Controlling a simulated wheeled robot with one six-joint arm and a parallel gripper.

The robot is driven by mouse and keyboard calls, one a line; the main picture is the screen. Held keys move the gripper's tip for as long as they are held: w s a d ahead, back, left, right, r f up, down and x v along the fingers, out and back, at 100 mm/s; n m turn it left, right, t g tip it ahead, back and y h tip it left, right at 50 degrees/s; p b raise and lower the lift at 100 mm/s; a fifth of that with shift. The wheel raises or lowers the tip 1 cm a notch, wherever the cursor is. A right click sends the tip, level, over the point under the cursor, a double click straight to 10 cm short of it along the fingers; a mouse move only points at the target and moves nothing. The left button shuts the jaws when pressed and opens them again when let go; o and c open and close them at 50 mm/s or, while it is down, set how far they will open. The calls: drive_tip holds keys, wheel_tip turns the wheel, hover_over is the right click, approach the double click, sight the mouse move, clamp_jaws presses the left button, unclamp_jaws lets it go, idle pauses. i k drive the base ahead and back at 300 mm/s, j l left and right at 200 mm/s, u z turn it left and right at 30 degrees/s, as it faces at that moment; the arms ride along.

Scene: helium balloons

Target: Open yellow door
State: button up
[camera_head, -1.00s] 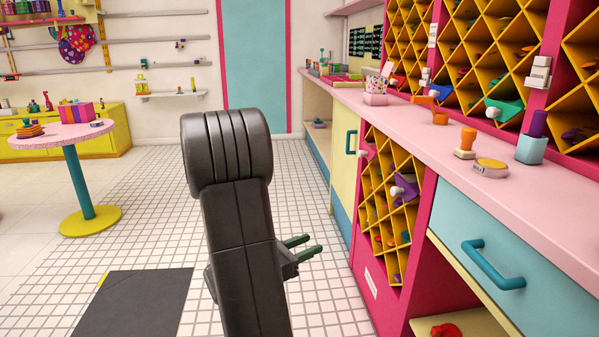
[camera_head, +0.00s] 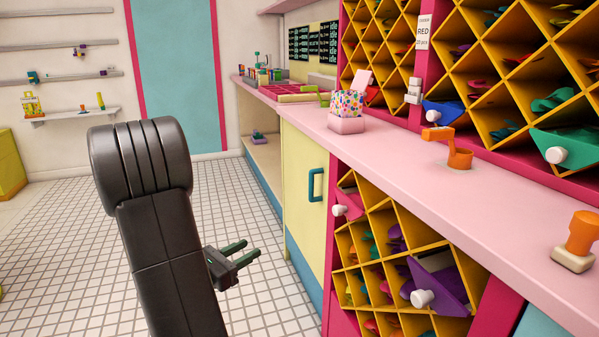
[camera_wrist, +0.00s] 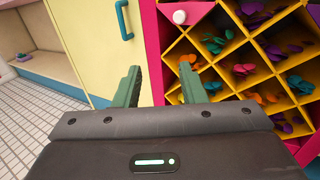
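The yellow door (camera_head: 304,204) is a pale yellow cabinet front under the pink counter, and it is closed. Its teal handle (camera_head: 316,185) is a vertical bar near the door's right edge. In the wrist view the yellow door (camera_wrist: 82,40) is at upper left, with the teal handle (camera_wrist: 124,20) near the top. My gripper (camera_head: 242,252) is left of the door and apart from it, over the tiled floor. In the wrist view my gripper (camera_wrist: 161,84) has its two green fingers spread apart, with nothing between them.
A yellow lattice of cubbies (camera_head: 385,260) with balloons adjoins the door on the right. A purple scoop (camera_head: 437,285) with a white knob sticks out of it. The pink counter (camera_head: 400,155) runs above. An open shelf (camera_head: 262,165) lies beyond the door. Tiled floor (camera_head: 60,230) is clear at left.

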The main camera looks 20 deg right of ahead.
sight(306, 162)
drive_tip(key=i+j+z, duration=0.1)
drive_tip(key=i+z, duration=0.15)
drive_tip(key=i, duration=0.25)
drive_tip(key=i+j+z, duration=0.15)
drive_tip(key=i+z, duration=0.15)
drive_tip(key=i, duration=0.2)
